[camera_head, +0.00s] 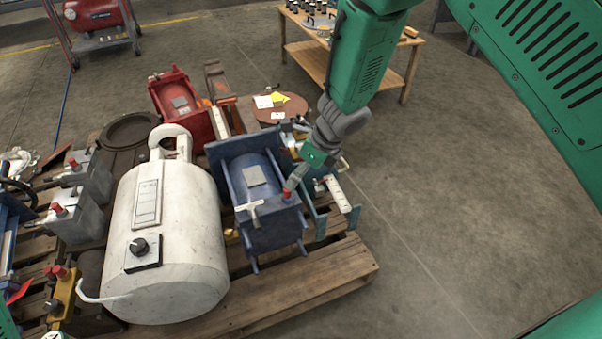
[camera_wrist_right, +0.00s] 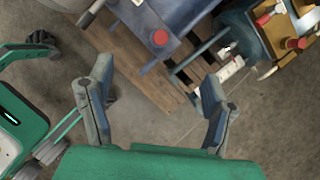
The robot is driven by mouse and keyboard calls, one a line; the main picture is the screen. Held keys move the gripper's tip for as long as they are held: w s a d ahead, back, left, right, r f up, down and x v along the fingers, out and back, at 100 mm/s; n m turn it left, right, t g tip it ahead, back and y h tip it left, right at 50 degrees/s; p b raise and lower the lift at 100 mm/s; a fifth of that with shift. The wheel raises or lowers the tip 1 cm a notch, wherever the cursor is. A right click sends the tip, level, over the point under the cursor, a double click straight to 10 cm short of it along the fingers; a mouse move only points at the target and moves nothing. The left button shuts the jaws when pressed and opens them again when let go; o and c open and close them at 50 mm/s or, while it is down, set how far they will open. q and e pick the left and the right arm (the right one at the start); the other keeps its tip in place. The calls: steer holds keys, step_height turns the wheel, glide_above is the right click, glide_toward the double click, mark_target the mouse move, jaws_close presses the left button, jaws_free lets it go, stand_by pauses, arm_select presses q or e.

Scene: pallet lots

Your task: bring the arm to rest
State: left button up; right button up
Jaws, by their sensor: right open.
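My right arm comes in from the upper right in the head view. Its gripper (camera_head: 316,172) hangs over the right side of the loaded pallet, beside a blue motor-like unit (camera_head: 262,187). In the wrist view the right gripper (camera_wrist_right: 157,80) is open, its two fingers wide apart with nothing between them. The blue unit with a red knob (camera_wrist_right: 160,38) shows beyond the fingers; I cannot tell how far below it is. My left gripper is not in clear view.
The wooden pallet (camera_head: 325,277) holds a white cylindrical tank (camera_head: 180,235), a red unit (camera_head: 180,103) and several other machine parts. A wooden table (camera_head: 305,58) stands behind. A red compressor (camera_head: 93,14) is at the back left. The floor at right is clear.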

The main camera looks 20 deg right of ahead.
steer(key=s+f+m+g, duration=0.1)
steer(key=s+f+m, duration=0.4)
steer(key=s+m, duration=0.4)
steer(key=s+f+m, duration=0.4)
steer(key=s+m, duration=0.3)
steer(key=m, duration=0.5)
steer(key=s+d+f+m+g+h, duration=0.15)
steer(key=s+d+m, duration=0.25)
steer(key=s+m, duration=0.6)
steer(key=s+d+f+m+h, duration=0.15)
steer(key=s+d+m, duration=0.35)
steer(key=s+m, duration=0.5)
step_height(320, 180, up, 18)
steer(key=w+m+p, duration=0.1)
steer(key=w+p, duration=0.2)
steer(key=p, duration=1.4)
steer(key=shift+a+f+p, duration=0.2)
steer(key=shift+a+p, duration=0.1)
steer(key=shift+a, duration=0.1)
